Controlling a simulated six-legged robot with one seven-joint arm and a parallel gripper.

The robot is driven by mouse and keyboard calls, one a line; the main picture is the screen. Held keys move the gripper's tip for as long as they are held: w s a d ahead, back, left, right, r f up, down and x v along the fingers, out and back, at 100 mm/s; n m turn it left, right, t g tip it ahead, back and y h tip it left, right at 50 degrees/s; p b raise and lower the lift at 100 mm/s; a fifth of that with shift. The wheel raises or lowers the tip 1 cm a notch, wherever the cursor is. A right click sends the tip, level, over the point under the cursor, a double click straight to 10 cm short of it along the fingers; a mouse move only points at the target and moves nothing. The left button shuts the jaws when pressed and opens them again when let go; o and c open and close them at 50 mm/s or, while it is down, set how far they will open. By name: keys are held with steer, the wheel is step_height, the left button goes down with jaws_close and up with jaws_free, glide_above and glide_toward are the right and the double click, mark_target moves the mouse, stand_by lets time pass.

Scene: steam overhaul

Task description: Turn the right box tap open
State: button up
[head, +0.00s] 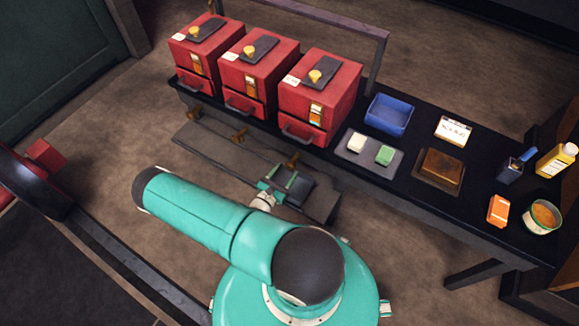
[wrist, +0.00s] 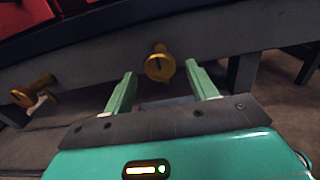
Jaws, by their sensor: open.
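The right box tap (head: 292,161) is a brass tap on the front of the bench below the rightmost red box (head: 318,92). In the wrist view the same tap (wrist: 159,66) shows its round end towards me, between and seemingly just beyond the two fingertips. My gripper (head: 281,183) is open and empty, with its green fingers (wrist: 161,76) pointing at the tap from the front. A visible gap remains between each finger and the tap. The exact depth between fingertips and tap cannot be told.
The middle tap (head: 239,135) and left tap (head: 193,112) sit further left on the bench front. A low grey ledge (head: 220,153) runs under them. The black bench top (head: 400,185) holds a blue tray (head: 389,115), soaps and a yellow bottle (head: 556,161) at right.

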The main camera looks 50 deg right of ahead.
mark_target(288, 168)
steer(key=shift+w+d, duration=0.2)
steer(key=shift+d, duration=1.75)
steer(key=c, duration=0.9)
steer(key=shift+c, duration=0.2)
